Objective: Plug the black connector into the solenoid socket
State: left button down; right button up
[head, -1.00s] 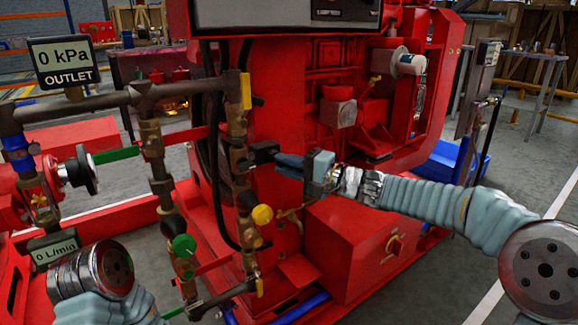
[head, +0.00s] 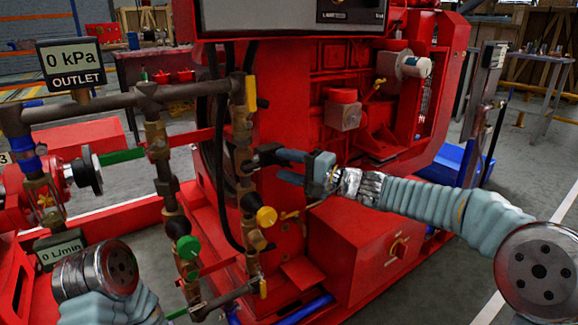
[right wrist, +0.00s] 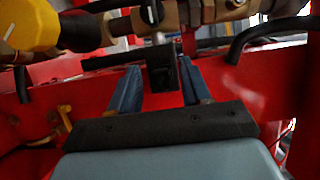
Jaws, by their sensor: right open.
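The black connector (head: 266,152) sits against the brass pipework beside the red engine housing. In the right wrist view the black connector (right wrist: 162,70) is a dark block between my finger tips, with a short metal piece above it toward the brass pipe. Whether it is fully seated in the solenoid socket cannot be told; the socket is not clearly visible. My right gripper (head: 279,164) is open, its blue fingers spread just right of the connector. In the wrist view the gripper (right wrist: 159,66) shows a finger on each side of it. My left gripper is out of view.
A yellow knob (right wrist: 28,25) is close at upper left in the wrist view. A red control box (head: 355,250) stands below my right arm. Black hoses hang behind the pipes.

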jog(key=v, duration=1.3)
jog(key=shift+s+d+b, duration=0.25)
jog(key=shift+d+b, duration=0.05)
jog(key=shift+b, duration=0.15)
jog(key=shift+f, duration=0.1)
jog(key=s+f+g+h+p, duration=0.3)
jog(key=f+h, duration=0.1)
jog(key=f, duration=1.1)
jog(key=s+f+g+h+p, duration=0.3)
jog(key=s+f+h, duration=0.1)
jog(key=f, duration=1.1)
jog(key=s+f+n+g+h+p, duration=0.1)
jog(key=s+f+n+p, duration=0.1)
jog(key=s+f, duration=0.4)
jog(key=s+d+f+n+g+h+p, duration=0.1)
jog(key=s+f+n+h+p, duration=0.1)
jog(key=s+f, duration=0.5)
jog(key=s+p, duration=0.1)
jog(key=s, duration=0.5)
jog(key=shift+d+f, duration=0.2)
jog(key=shift+d, duration=0.05)
